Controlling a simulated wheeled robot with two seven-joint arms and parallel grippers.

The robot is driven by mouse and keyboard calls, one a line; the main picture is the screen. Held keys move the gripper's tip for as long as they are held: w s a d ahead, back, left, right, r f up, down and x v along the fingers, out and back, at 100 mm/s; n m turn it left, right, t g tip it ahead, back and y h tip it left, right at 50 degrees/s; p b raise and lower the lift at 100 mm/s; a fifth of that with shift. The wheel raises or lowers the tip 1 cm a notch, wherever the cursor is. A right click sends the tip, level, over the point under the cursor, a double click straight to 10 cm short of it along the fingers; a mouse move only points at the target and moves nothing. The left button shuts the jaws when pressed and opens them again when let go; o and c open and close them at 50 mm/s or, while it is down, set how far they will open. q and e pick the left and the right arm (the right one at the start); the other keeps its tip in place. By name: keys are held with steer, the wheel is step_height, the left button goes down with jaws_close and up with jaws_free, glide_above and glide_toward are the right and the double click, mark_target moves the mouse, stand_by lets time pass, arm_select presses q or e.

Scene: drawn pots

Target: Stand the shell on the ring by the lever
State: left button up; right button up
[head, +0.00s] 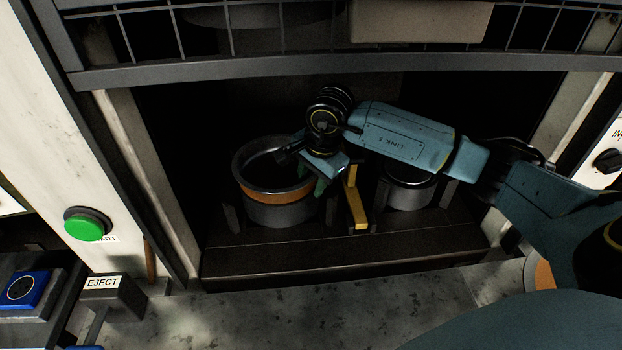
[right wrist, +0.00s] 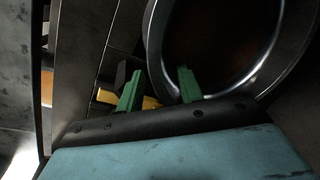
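A grey metal pot with an orange band (head: 277,213), which may be the shell, stands upright in the dark recess, left of centre. My right gripper (head: 312,178) reaches in from the right to the pot's right rim. In the right wrist view its green fingers (right wrist: 158,88) are apart, one outside the rim and one over the pot's mouth (right wrist: 215,45). I cannot tell whether they touch the wall. A yellow bar (head: 354,200), perhaps the lever, stands just right of the pot. I cannot make out which part is the ring. My left gripper is not in view.
A second grey pot (head: 408,194) stands right of the yellow bar, partly behind my arm. A grey barred gate (head: 300,72) hangs above the recess. A green button (head: 85,225) and a box marked EJECT (head: 113,295) are at the left. The recess's front ledge (head: 330,260) is clear.

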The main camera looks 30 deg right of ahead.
steer(key=a+v, duration=0.1)
steer(key=v, duration=1.2)
steer(key=shift+d, duration=0.5)
